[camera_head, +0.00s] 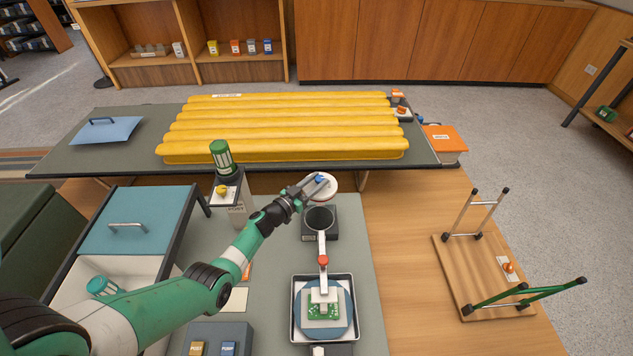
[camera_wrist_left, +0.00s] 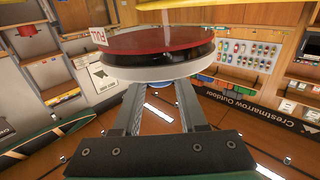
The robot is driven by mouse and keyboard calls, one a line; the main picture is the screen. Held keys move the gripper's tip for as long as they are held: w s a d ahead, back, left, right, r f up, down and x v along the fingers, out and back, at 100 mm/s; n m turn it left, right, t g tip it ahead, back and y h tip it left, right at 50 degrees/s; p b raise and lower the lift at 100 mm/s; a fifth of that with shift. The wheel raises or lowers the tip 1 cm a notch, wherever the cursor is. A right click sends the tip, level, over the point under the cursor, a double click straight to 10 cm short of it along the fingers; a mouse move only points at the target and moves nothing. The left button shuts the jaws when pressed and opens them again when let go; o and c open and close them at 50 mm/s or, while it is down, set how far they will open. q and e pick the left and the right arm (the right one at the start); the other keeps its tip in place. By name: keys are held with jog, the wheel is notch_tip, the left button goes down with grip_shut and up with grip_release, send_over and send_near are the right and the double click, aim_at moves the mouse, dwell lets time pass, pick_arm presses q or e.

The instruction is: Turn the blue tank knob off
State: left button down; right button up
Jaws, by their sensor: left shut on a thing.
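A blue knob (camera_head: 320,179) shows at a round white disc (camera_head: 331,188) near the far edge of the grey-green worktop. My left gripper (camera_head: 309,188) reaches it from the left and is shut on it. In the left wrist view, the blue knob (camera_wrist_left: 165,83) shows only partly, between my left fingertips (camera_wrist_left: 163,92). It sits just under a round body (camera_wrist_left: 150,72) with a white lower side, a dark rim and a red top. A "FULL" label (camera_wrist_left: 98,36) stands beside it. The fingers hide much of the knob, so its turn angle cannot be read. My right gripper is not in view.
A black round dish (camera_head: 319,218) stands close below the disc. A white-rimmed tray (camera_head: 293,310) holds a green board nearer me. A yellow air mat (camera_head: 280,130) covers the far table.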

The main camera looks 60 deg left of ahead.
pick_arm(q)
jog(key=shift+w+d+n+g+y+b, duration=0.1)
jog(key=shift+d+n+g+y+b, duration=0.2)
jog(key=shift+n+y, duration=0.4)
jog(key=shift+f+n+g+y+b, duration=0.25)
jog(key=shift+n+g+y+b, duration=0.3)
jog(key=shift+y+b, duration=0.65)
jog(key=shift+r+n+g, duration=0.2)
jog(key=shift+n+g, duration=0.05)
jog(key=shift+a, duration=0.1)
jog(key=c, duration=0.5)
grip_release()
